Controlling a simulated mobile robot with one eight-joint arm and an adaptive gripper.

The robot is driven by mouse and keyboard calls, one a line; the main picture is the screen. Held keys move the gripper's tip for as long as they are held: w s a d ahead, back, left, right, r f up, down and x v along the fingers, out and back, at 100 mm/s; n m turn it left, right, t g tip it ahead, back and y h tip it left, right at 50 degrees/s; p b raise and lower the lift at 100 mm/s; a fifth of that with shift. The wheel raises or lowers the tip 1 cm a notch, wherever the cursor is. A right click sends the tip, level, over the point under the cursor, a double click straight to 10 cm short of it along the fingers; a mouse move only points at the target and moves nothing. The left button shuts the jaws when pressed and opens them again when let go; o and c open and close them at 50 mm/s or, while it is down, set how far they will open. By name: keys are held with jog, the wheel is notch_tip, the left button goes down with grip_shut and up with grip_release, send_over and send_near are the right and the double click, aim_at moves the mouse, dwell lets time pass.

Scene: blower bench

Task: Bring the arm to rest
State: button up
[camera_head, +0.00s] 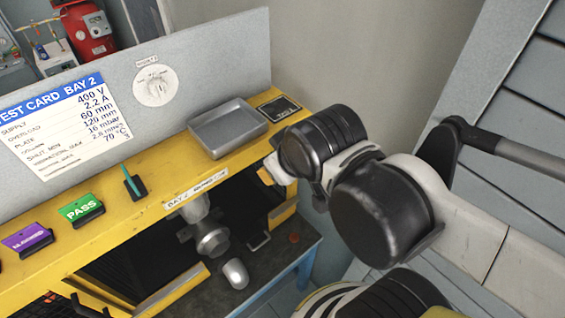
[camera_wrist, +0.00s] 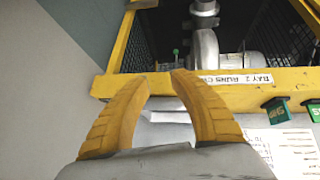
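My arm comes in from the right in the camera_head view, bent over the right end of the yellow bench. My gripper (camera_head: 267,175) is mostly hidden behind my wrist there; a yellow-orange fingertip shows close to the bench's front edge. In the camera_wrist view, my gripper (camera_wrist: 164,80) has its two yellow fingers apart, with a clear gap between the tips and nothing held. The yellow bench edge (camera_wrist: 120,87) shows beyond the fingertips. Whether the fingers touch anything is hard to tell.
A grey metal tray (camera_head: 228,128) lies on the bench near my wrist. A green PASS block (camera_head: 81,210) and a purple block (camera_head: 27,238) sit farther left. Blower parts (camera_head: 211,238) sit below the ledge.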

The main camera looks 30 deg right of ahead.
jog(key=m, duration=0.2)
jog(key=d+m, duration=0.1)
jog(key=shift+s+d+r, duration=0.1)
jog(key=shift+s+r, duration=0.1)
jog(key=shift+s, duration=0.05)
jog(key=shift+f, duration=0.15)
notch_tip(320, 180, down, 30)
jog(key=b, duration=3)
